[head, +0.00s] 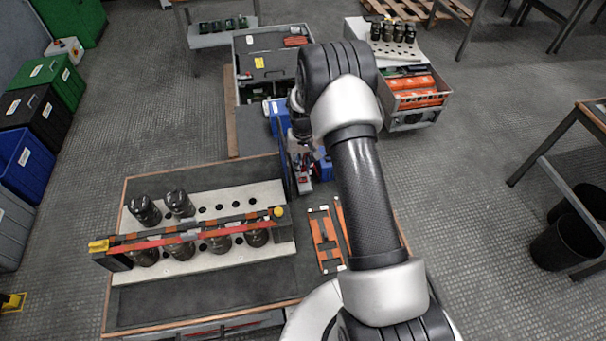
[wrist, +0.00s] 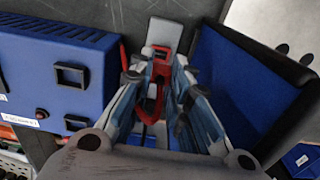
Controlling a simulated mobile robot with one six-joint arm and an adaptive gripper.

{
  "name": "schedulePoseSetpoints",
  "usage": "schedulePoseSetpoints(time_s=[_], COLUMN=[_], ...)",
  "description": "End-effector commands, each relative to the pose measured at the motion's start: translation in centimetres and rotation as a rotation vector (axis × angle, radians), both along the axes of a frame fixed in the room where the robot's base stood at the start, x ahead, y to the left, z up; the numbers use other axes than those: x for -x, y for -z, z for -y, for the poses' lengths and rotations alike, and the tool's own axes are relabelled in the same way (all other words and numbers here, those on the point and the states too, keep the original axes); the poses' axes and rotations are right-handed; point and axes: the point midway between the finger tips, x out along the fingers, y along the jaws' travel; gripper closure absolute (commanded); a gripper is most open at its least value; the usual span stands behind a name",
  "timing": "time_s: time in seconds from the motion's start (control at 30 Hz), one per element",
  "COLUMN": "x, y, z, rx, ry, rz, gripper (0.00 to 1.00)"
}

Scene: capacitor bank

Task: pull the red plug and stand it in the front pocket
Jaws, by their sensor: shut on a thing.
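My gripper (wrist: 163,75) is shut on the red plug (wrist: 153,88). In the wrist view the plug is a red loop-shaped body between the two pale blue-grey fingers, with a grey and red end (wrist: 164,34) beyond the fingertips. A blue box (wrist: 40,75) with black square-rimmed openings is left of the gripper in the wrist view. I cannot tell which opening is the front pocket.
A dark-framed blue panel (wrist: 237,85) stands close on the right in the wrist view. In the head view, a bench (head: 130,300) holds several dark capacitors (head: 180,203) and orange-black bars. Orange-framed tools (head: 325,238) lie right of them. Open floor (head: 480,150) is at right.

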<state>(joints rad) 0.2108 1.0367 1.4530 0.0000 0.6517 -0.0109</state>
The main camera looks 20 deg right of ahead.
Motion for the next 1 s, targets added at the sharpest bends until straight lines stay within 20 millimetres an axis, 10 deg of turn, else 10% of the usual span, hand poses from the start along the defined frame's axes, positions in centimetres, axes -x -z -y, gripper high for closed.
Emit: schedulePoseSetpoints(time_s=[1.0], x=[0.0], y=[-2.9], z=[0.0], rx=[0.0], ry=[0.0], rz=[0.0], gripper=[1.0])
